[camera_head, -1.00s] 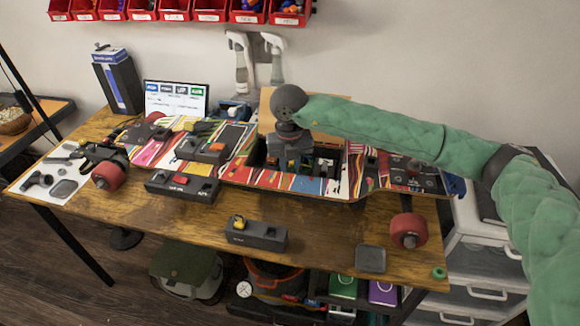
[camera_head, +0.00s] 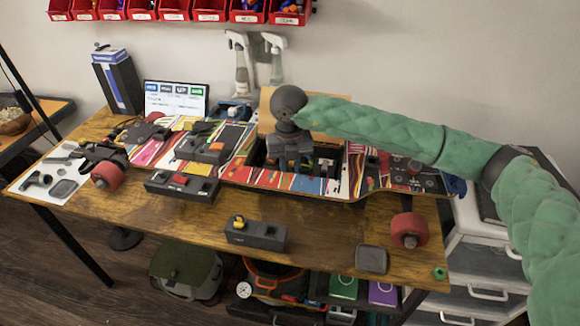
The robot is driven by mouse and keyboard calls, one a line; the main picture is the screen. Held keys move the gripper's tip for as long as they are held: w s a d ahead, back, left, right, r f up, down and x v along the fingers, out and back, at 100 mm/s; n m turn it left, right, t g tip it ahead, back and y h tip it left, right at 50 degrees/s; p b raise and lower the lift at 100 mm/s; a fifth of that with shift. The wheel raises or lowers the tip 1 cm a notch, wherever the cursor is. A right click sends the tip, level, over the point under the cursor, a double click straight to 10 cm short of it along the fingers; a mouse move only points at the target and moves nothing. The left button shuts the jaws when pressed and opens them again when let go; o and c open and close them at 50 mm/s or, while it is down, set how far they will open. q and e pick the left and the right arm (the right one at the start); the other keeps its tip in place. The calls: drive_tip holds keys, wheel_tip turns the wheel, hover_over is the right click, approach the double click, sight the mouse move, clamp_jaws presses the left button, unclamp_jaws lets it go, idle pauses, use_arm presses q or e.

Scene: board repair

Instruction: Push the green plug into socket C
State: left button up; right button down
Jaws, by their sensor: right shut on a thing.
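My right gripper (camera_head: 290,160) reaches in from the right and points down into the open bay of the skateboard deck (camera_head: 262,180). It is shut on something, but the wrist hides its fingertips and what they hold. The green plug cannot be made out, and I cannot tell which socket is C. Inside the bay, small dark, yellow and bluish parts (camera_head: 323,168) show to the right of the gripper. My left gripper is not in view.
A dark block with a yellow part (camera_head: 256,234) and a block with a red part (camera_head: 182,186) stand in front of the board. A grey square lid (camera_head: 371,259) lies at the front right. Bare wood lies between.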

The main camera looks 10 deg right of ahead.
drive_tip(key=shift+f, duration=0.3)
idle(0.4)
drive_tip(key=c, duration=0.9)
unclamp_jaws()
drive_tip(key=shift+r, duration=1.65)
drive_tip(key=shift+r+p, duration=0.45)
drive_tip(key=shift+r, duration=2.45)
